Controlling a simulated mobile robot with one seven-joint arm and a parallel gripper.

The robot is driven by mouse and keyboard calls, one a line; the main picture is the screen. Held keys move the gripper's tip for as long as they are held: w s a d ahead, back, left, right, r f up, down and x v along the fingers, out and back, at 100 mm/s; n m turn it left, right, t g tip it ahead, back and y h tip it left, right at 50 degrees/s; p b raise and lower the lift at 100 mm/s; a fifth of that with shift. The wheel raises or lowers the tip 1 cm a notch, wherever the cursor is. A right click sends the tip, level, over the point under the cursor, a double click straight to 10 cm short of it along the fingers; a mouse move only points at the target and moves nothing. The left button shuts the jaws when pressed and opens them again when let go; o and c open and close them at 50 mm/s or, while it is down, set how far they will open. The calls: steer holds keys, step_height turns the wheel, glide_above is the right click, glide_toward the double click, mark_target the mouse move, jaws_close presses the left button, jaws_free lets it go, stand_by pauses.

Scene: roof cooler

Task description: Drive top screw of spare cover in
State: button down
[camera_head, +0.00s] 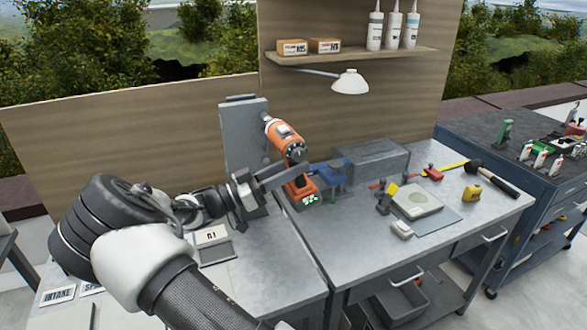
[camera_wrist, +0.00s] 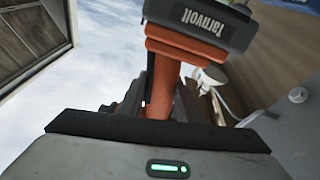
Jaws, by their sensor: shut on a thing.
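My gripper (camera_head: 288,172) is shut on the handle of an orange and black power drill (camera_head: 285,138). In the head view the drill is held above the bench, its nose up and left beside a grey upright cover (camera_head: 238,135). I cannot tell whether its tip touches the cover. The wrist view shows the drill's orange handle (camera_wrist: 161,90) between my fingers (camera_wrist: 160,115) and its dark base marked "Tarnvolt". A grey surface at the right of that view has a small round screw-like spot (camera_wrist: 298,95). The cover's top screw is not clearly visible in the head view.
A blue vise (camera_head: 332,175) and a grey box (camera_head: 375,160) stand close right of the drill. A white lamp (camera_head: 350,82) hangs below the shelf (camera_head: 350,58).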

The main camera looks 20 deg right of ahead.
steer(key=shift+w+r+b, duration=0.2)
steer(key=shift+w+b, duration=0.5)
steer(key=shift+w, duration=0.2)
stand_by(0.9)
steer(key=shift+w+b, duration=0.4)
steer(key=shift+b, duration=1.7)
stand_by(1.6)
steer(key=s, duration=0.7)
stand_by(1.2)
stand_by(0.6)
